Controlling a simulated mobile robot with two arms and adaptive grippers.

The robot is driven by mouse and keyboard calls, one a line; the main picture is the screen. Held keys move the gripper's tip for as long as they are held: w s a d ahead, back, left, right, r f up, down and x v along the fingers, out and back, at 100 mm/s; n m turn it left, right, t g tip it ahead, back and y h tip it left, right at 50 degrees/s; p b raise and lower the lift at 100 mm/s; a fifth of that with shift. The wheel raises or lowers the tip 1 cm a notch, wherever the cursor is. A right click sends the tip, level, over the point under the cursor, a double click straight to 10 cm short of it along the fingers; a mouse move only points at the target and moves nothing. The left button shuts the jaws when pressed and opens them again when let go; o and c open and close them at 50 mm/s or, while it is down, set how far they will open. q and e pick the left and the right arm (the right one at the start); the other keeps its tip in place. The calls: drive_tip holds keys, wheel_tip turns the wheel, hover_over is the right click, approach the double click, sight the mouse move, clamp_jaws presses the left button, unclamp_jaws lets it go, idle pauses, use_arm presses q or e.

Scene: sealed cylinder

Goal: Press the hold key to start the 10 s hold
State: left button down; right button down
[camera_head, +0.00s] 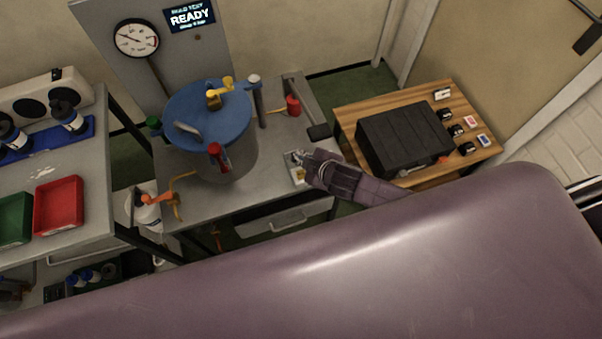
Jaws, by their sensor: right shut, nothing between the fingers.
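My right gripper (300,161) is shut and empty. Its fingertips are at a small pale panel (298,175) on the front right of the grey workbench (262,181). The hold key is not clearly visible; the gripper covers part of this panel, and I cannot tell whether the fingers touch it. The sealed cylinder with a blue lid (211,112) stands on the bench to the left of the gripper. A display (189,15) on the back panel reads READY. A round pressure gauge (137,38) is beside it. My left gripper is not in view.
A wooden table (443,90) with a black case (405,137) stands to the right. A red valve (293,105) and a dark-headed tool (318,131) are near the bench's right edge. A side bench at left holds a red tray (58,206) and a green tray (14,222).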

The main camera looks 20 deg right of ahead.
drive_tip(key=b, duration=0.7)
hover_over(302, 176)
wheel_tip(302, 176, down, 7)
drive_tip(key=shift+f, duration=0.15)
drive_tip(key=shift+w+f, duration=0.1)
drive_tip(key=shift+f, duration=0.4)
idle(0.4)
drive_tip(key=shift+f+b, duration=0.4)
drive_tip(key=shift+f, duration=0.05)
drive_tip(key=shift+f, duration=0.45)
idle(0.5)
idle(0.4)
drive_tip(key=shift+r+p, duration=0.75)
drive_tip(key=shift+r, duration=0.15)
